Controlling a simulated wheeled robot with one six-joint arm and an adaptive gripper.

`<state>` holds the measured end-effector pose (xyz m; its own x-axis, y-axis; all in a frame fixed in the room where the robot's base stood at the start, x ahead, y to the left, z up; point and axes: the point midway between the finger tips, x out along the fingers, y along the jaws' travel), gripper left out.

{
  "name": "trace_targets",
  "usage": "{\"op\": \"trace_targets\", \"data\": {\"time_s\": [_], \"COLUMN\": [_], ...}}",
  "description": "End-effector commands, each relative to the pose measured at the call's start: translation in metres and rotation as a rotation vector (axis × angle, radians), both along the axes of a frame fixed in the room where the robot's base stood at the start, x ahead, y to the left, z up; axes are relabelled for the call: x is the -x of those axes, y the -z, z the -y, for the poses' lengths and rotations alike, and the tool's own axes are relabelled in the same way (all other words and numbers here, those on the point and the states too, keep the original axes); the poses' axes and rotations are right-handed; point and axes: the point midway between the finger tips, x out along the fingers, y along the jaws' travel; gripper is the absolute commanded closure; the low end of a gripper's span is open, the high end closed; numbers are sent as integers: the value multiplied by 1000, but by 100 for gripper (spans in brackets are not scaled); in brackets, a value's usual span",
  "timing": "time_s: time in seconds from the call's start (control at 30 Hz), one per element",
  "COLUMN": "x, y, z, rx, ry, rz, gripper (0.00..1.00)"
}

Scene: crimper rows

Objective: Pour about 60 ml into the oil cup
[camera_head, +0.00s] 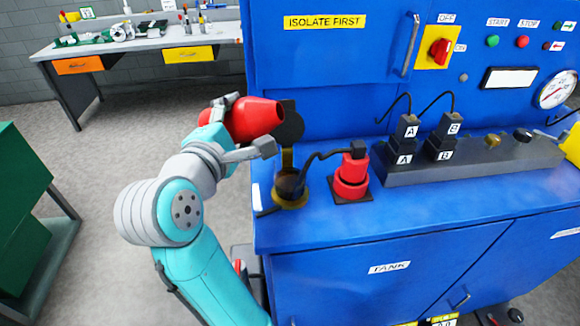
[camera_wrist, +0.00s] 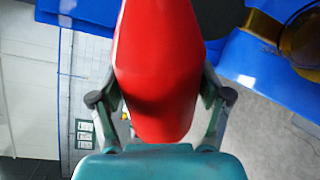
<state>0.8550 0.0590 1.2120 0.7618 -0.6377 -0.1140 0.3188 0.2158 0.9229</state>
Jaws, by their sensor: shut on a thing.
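My gripper (camera_head: 246,124) is shut on a red container (camera_head: 256,118), which lies tipped nearly on its side with its wider end to the right. In the wrist view the red container (camera_wrist: 160,60) sits between both fingers (camera_wrist: 160,105). The oil cup (camera_head: 290,190), amber with dark contents, stands on the blue cabinet top below the container's right end. A dark round piece (camera_head: 290,122) shows behind that end. A narrow amber-brown strip (camera_head: 287,158) runs down to the cup; I cannot tell whether it is liquid. The cup also shows in the wrist view (camera_wrist: 302,42).
Right of the cup, a red plug-like fitting (camera_head: 351,178) with a black cable stands close by. A grey rail (camera_head: 470,160) carries plugs A and B. The blue cabinet's upright panel (camera_head: 325,60) rises behind. A workbench (camera_head: 140,42) stands far left.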

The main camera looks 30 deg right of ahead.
Motion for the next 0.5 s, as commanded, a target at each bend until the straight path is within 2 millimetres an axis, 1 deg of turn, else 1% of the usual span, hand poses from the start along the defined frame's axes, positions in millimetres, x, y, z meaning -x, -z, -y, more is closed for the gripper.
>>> {"op": "trace_targets", "data": {"time_s": [0.13, 0.3, 0.5], "x": [1, 5, 9], "y": [-3, 5, 0], "z": [1, 6, 12], "rx": [75, 197, 316], "ry": [0, 2, 3], "rz": [-57, -152, -244], "gripper": [68, 68, 68]}}
